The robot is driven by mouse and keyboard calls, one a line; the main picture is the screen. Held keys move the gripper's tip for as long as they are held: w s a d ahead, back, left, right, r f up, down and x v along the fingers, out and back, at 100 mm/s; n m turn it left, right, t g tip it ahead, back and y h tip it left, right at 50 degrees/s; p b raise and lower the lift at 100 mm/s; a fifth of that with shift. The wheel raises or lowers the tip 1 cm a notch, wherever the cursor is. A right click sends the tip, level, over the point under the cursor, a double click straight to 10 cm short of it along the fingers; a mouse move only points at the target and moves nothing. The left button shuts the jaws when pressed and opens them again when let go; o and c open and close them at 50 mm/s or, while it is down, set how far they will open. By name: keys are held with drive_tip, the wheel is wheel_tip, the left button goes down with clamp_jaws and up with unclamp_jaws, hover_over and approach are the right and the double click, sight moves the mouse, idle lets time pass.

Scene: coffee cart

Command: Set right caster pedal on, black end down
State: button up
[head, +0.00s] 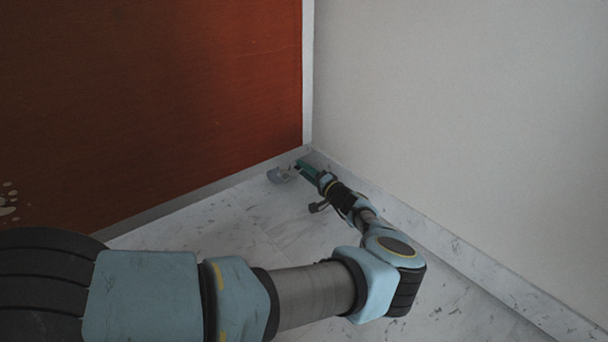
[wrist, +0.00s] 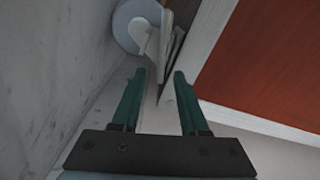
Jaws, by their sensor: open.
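The caster (head: 280,175) shows small and grey on the floor at the foot of the orange-red cart panel in the head view. In the wrist view, its round grey wheel (wrist: 124,22) is at the top, with a pale, lever-like pedal part (wrist: 166,62) beside it. My gripper (head: 299,164) is low by the caster, just to its right in the head view. In the wrist view, my gripper (wrist: 160,74) has its two green fingers apart, with the pale part ahead of and partly between the tips. I cannot tell contact, the black end or the pedal's tilt.
The orange-red cart panel (head: 150,95) stands at left, with a pale lower edge. A white wall (head: 470,120) with a marbled skirting (head: 450,255) closes the right side, making a tight corner. The marbled floor (head: 235,225) is clear in front of the caster.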

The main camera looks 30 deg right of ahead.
drive_tip(key=shift+w, duration=0.15)
drive_tip(key=shift+c, duration=0.3)
clamp_jaws()
